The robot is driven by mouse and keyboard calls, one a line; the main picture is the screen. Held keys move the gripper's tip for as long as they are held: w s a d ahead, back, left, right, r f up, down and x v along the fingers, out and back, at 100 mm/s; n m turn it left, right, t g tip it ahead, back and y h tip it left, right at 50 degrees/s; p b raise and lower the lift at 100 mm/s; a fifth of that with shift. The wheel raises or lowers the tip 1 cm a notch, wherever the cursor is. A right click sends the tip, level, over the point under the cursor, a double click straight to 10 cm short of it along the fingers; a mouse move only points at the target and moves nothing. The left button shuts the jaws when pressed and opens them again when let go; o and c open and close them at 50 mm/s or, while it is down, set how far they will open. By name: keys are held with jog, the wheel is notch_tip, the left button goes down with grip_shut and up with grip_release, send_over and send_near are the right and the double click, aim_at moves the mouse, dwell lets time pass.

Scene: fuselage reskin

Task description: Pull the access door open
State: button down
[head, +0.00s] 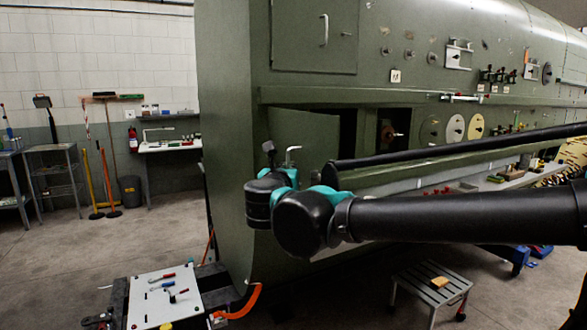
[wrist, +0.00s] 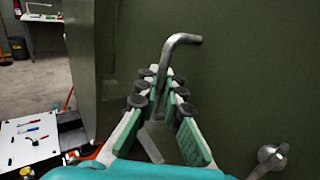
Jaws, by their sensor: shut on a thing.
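The access door (head: 305,132) is a green panel low on the fuselage side, partly hidden behind my arm. It stands ajar, with a dark gap along its right edge in the head view. Its surface (wrist: 245,85) fills the right of the wrist view. A bent metal handle (wrist: 182,40) rises between my fingertips; its top also shows in the head view (head: 293,150). My gripper (wrist: 160,90), with teal fingers and dark pads, is shut on the handle's lower part. In the head view my gripper (head: 281,168) is in front of the door, mostly hidden by my wrist.
A closed upper panel (head: 313,45) has its own handle. A metal fitting (wrist: 271,158) sits at the wrist view's lower right. A tool cart (head: 150,292) stands at lower left. A step stool (head: 430,285) stands below my arm. Open floor lies to the left.

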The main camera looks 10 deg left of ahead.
dwell(0.4)
jog(key=c, duration=1.9)
grip_release()
jog(key=shift+s, duration=0.1)
jog(key=s, duration=1.2)
